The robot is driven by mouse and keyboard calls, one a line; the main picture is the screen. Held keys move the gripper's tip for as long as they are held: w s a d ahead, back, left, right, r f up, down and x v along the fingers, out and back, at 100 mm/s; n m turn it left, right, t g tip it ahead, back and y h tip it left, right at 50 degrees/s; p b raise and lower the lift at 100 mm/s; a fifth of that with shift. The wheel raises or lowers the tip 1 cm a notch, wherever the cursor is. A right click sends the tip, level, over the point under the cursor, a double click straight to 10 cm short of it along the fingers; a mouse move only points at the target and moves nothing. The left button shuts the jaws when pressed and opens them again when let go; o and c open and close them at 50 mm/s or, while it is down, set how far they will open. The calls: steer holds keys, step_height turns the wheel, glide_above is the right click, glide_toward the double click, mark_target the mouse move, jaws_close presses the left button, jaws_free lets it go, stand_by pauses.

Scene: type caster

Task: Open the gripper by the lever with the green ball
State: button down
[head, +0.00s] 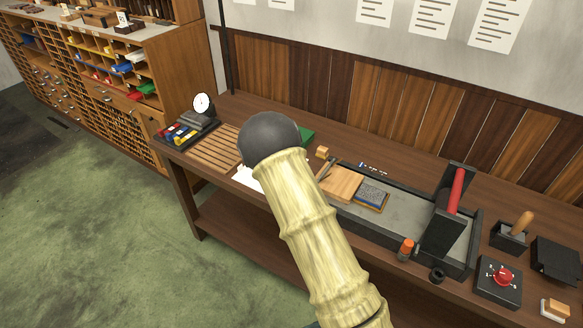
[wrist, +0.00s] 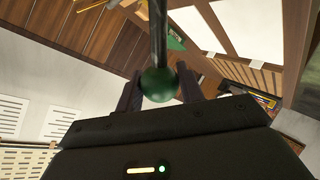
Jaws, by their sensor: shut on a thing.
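The green ball (wrist: 159,85) is in the middle of the wrist view, at the end of a dark metal lever (wrist: 158,38) that runs up out of the picture. My gripper (wrist: 157,92) has its two dark fingers on either side of the ball and is shut on it. In the head view my arm covers the middle of the bench, and my gripper and the ball are hidden. The device that the lever belongs to cannot be made out.
The wooden bench (head: 225,108) carries a slatted board (head: 212,147), a grey tray (head: 400,228) with a red-handled block (head: 446,212), and a box with a red knob (head: 500,277). A cubbyhole cabinet (head: 165,75) stands at left. The green floor (head: 90,215) in front is clear.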

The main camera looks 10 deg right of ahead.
steer(key=shift+a, duration=0.15)
steer(key=c, duration=0.9)
jaws_free()
steer(key=shift+c, duration=0.2)
steer(key=b+v, duration=0.3)
steer(key=v, duration=1.4)
steer(key=shift+s, duration=0.15)
